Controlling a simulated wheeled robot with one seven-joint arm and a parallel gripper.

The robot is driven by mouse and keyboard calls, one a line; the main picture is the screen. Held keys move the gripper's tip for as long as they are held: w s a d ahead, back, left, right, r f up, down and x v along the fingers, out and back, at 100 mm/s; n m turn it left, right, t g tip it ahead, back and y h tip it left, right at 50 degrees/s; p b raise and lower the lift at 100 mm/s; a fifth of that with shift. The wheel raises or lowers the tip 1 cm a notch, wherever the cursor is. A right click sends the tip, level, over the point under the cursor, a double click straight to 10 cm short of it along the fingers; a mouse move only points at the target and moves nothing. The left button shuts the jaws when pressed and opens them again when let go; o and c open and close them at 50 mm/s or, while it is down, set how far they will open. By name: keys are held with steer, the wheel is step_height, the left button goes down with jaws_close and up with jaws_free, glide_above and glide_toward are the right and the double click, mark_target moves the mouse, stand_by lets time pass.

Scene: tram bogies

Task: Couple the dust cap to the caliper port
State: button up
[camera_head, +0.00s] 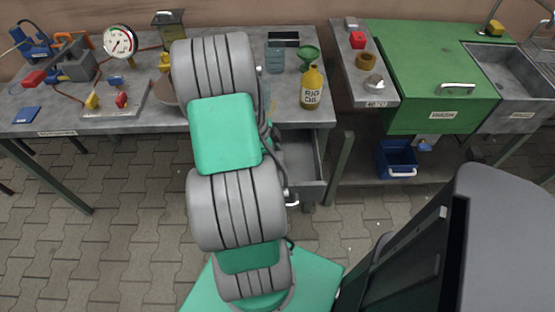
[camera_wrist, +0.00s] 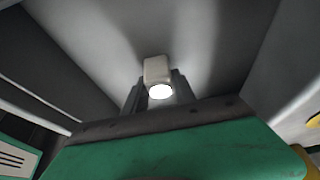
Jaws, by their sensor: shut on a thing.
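In the wrist view my gripper (camera_wrist: 157,92) has its two dark fingers on either side of a small cream piece (camera_wrist: 156,70) with a bright, round near end. The fingers are shut on it. I cannot tell for sure whether this piece is the dust cap. Grey surfaces lie beyond and to both sides of it. In the head view my own arm hides the gripper and the held piece. I cannot make out the caliper port in either view.
The left workbench (camera_head: 60,127) carries a pressure gauge (camera_head: 120,42), a yellow oil bottle (camera_head: 312,88), a green funnel (camera_head: 309,55) and a glass jar (camera_head: 275,60). An open drawer (camera_head: 305,158) juts from its front. A green cabinet (camera_head: 425,75) and a sink (camera_head: 505,70) stand right.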

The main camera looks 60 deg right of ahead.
mark_target(281, 155)
jaws_close()
steer(key=shift+r, duration=0.3)
step_height(281, 155, up, 2)
steer(key=shift+r, duration=0.25)
steer(key=w+a+r, duration=0.4)
steer(key=a+r, duration=0.6)
steer(key=a, duration=0.3)
steer(key=shift+w+a, duration=0.15)
steer(key=shift+a, duration=0.05)
